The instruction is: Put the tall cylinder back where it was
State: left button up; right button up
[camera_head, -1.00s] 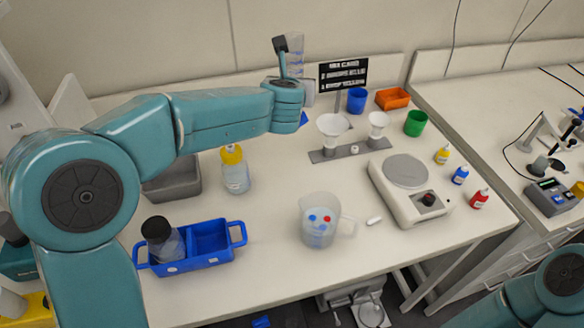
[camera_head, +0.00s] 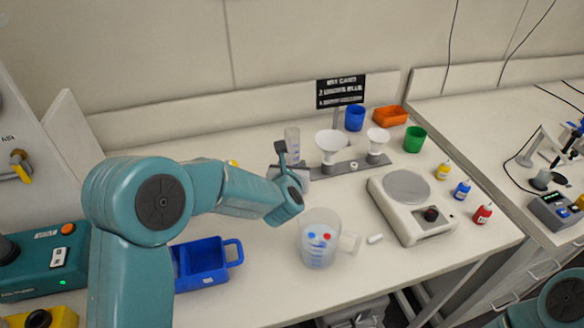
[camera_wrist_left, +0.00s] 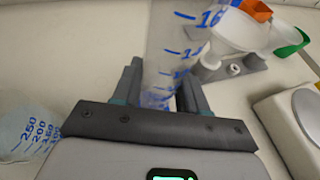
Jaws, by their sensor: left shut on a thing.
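The tall cylinder (camera_head: 292,136) is clear with blue markings. In the head view only its upper part shows behind my left gripper (camera_head: 287,163). The left wrist view shows the cylinder (camera_wrist_left: 190,45) upright-looking between the fingers of my left gripper (camera_wrist_left: 160,92), which is shut on it. It is near the left end of the grey funnel stand (camera_head: 345,168). Its base is hidden, so I cannot tell whether it touches the table. Of my right arm only a link shows at the lower right; its gripper is out of view.
A clear jug (camera_head: 318,252) with red and blue dots stands in front, and a white balance (camera_head: 412,215) stands to the right. Two white funnels (camera_head: 332,141) sit on the stand. A blue caddy (camera_head: 206,268) is at left. A black sign (camera_head: 341,90) stands behind.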

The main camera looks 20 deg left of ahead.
pick_arm(q)
jog(key=shift+s+f, duration=0.1)
jog(key=shift+f, duration=0.1)
jog(key=shift+f, duration=0.1)
jog(key=o, duration=1.1)
jog(key=shift+o, duration=0.2)
jog(key=shift+r, duration=0.3)
jog(key=b+v, duration=0.2)
jog(key=v, duration=1)
